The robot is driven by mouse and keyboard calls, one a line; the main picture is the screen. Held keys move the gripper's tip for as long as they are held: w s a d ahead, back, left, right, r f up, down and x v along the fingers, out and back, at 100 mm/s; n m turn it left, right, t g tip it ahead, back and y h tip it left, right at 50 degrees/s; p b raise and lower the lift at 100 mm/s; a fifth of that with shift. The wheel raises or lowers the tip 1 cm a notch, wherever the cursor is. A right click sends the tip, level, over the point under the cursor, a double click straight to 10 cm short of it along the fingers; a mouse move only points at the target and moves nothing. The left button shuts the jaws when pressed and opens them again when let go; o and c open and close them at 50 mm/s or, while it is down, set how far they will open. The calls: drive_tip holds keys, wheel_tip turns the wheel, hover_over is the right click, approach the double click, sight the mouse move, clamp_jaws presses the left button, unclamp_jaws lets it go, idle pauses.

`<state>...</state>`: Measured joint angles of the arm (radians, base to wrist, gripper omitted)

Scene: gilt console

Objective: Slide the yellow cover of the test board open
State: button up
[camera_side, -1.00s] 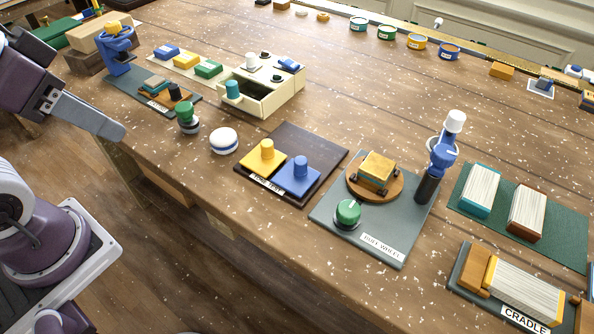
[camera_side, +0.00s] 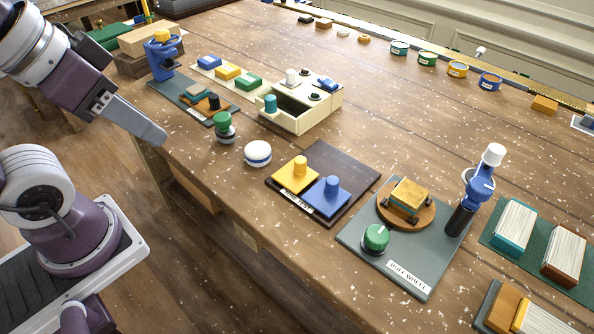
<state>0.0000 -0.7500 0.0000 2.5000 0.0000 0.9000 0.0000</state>
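The test board (camera_side: 345,187) is a dark brown slab with a white label on its front edge, lying on the wooden bench near the middle of the view. On its left half sits the yellow cover (camera_side: 288,182), a flat plate with an upright round knob. A similar blue cover (camera_side: 322,203) with a knob sits beside it on the right. The two covers are close together. What lies under them is hidden. My gripper (camera_side: 150,128) is at the left, above the bench's front edge and well away from the board. It shows as a grey side-on shape, so its opening cannot be seen.
A white round button (camera_side: 257,147) and a green-topped knob (camera_side: 223,122) stand left of the board. A cream box with an open drawer (camera_side: 285,116) is behind. A grey plate (camera_side: 358,228) with a turntable and green knob is at right. Bare wood lies behind the board.

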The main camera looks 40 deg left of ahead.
idle(0.4)
drive_tip(key=shift+o, duration=0.7)
drive_tip(key=shift+w, duration=0.1)
drive_tip(key=m+g, duration=0.3)
drive_tip(key=g, duration=0.2)
hover_over(301, 159)
drive_tip(key=f, duration=0.7)
drive_tip(key=shift+s+a, duration=0.2)
drive_tip(key=shift+s, duration=0.15)
drive_tip(key=shift+g, duration=0.3)
drive_tip(key=f, duration=0.6)
drive_tip(key=shift+w+d+f, duration=0.2)
drive_tip(key=shift+w+f, duration=0.05)
drive_tip(key=shift+f, duration=0.65)
clamp_jaws()
